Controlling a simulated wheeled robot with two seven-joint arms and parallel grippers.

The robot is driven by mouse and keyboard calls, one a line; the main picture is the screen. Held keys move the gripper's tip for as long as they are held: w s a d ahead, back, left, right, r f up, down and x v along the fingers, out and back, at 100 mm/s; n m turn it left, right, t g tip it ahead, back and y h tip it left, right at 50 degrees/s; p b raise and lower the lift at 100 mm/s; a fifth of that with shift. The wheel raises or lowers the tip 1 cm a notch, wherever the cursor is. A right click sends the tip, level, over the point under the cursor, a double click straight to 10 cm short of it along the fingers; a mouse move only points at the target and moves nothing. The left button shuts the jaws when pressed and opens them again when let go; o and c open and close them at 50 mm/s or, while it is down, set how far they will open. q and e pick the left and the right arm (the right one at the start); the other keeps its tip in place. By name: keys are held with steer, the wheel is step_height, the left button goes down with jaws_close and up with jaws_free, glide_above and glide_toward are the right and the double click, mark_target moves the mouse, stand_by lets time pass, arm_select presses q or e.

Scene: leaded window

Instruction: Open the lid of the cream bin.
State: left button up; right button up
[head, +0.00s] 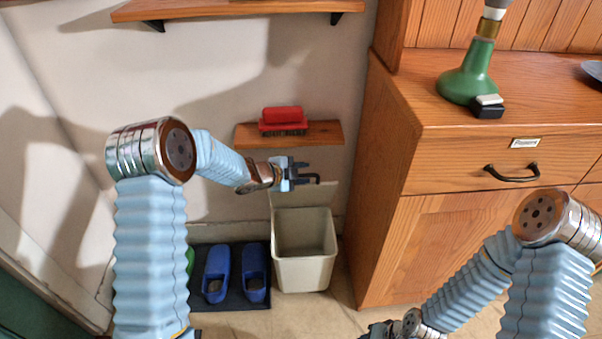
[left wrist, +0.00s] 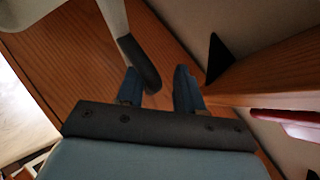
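The cream bin (head: 305,272) stands on the floor left of the wooden cabinet, and its open mouth shows the inside. Its lid (head: 320,196) is raised, standing up at the back of the bin near the wall. My left gripper (head: 308,174) is at the lid's upper part, its fingers apart and pointing right. In the left wrist view the fingers (left wrist: 158,88) are apart with nothing clamped; a pale strip with a dark end lies just beyond them, and I cannot tell whether they touch it. My right gripper (head: 378,330) is low at the bottom edge, partly cut off.
A small wall shelf (head: 330,133) with a red brush (head: 283,118) is just above my left gripper. The cabinet (head: 440,245) stands close on the right. Blue shoes (head: 254,268) on a dark mat (head: 232,303) lie left of the bin.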

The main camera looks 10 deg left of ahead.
arm_select(q)
steer(key=v, duration=1.4)
arm_select(e)
steer(key=shift+r, duration=0.25)
arm_select(q)
steer(key=shift+d, duration=0.1)
